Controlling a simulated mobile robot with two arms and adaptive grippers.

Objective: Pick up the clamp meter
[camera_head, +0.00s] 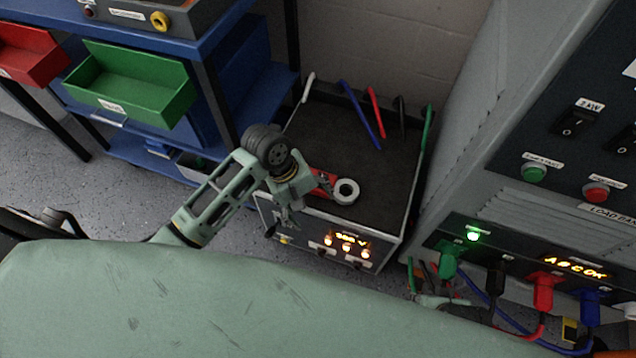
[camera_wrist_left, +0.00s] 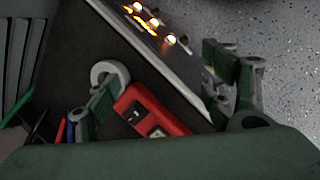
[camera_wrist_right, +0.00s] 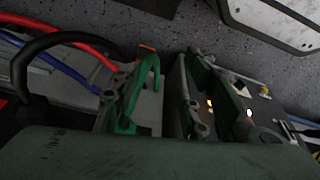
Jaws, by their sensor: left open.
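The clamp meter, with a red body and a pale ring jaw (camera_head: 346,191), lies on the dark top of the box with the lit display. In the left wrist view its red body (camera_wrist_left: 150,112) and ring show between my spread fingers. My left gripper (camera_head: 292,208) is open and empty, over the front of the box beside the red body. It partly hides the body in the head view. I cannot tell how high it is above the meter. My right gripper (camera_wrist_right: 172,85) is low by the load bank; its fingers show near a green part, and their grip is unclear.
The box (camera_head: 340,240) has a lit front panel and coloured leads at its back edge. A shelf with a green bin (camera_head: 130,85) stands left. The load bank (camera_head: 560,220) stands right, with green, black, red and blue plugs at its base.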

